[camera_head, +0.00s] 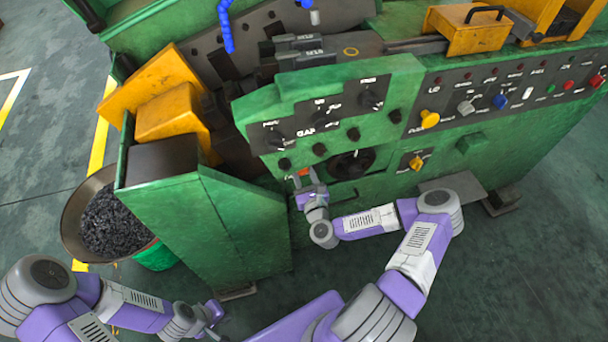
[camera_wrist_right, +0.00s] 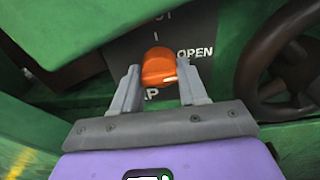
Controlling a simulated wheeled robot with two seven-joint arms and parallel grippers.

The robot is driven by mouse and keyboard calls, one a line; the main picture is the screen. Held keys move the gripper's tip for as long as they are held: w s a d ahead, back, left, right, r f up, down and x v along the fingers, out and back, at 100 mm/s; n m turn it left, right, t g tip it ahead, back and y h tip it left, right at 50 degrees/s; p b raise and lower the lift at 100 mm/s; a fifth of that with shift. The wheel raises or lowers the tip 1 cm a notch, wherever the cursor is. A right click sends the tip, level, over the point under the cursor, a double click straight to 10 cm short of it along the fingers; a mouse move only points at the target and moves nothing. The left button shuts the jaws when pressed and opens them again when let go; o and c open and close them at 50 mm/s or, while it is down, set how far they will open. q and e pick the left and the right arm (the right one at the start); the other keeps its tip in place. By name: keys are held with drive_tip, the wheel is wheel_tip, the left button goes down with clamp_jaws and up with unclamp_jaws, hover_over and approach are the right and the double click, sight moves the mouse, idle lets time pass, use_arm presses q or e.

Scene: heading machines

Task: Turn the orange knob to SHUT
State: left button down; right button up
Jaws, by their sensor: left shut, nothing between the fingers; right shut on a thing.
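The orange knob (camera_wrist_right: 158,67) sits on a dark plate in the right wrist view, and a sliver of it (camera_head: 303,171) shows in the head view. My right gripper (camera_wrist_right: 160,80) is shut on the knob, one finger on each side. In the head view my right gripper (camera_head: 309,183) is low on the green machine's front. The word OPEN is right of the knob. The label above is cut off and the one below is partly hidden by the fingers. My left gripper (camera_head: 213,315) is shut and empty at the lower left, away from the machine.
A black handwheel (camera_wrist_right: 285,65) is close right of the knob, also in the head view (camera_head: 352,163). A green panel (camera_head: 205,220) juts out left of my right gripper. A yellow knob (camera_head: 429,119) and several other controls are to the right. A bin of dark scrap (camera_head: 75,240) stands left.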

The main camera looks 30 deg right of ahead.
drive_tip(key=n+p, duration=0.1)
drive_tip(key=n, duration=1.2)
drive_tip(key=shift+d+r, duration=0.1)
drive_tip(key=shift+n, duration=1.8)
drive_tip(key=o, duration=1.1)
drive_tip(key=shift+c, duration=0.2)
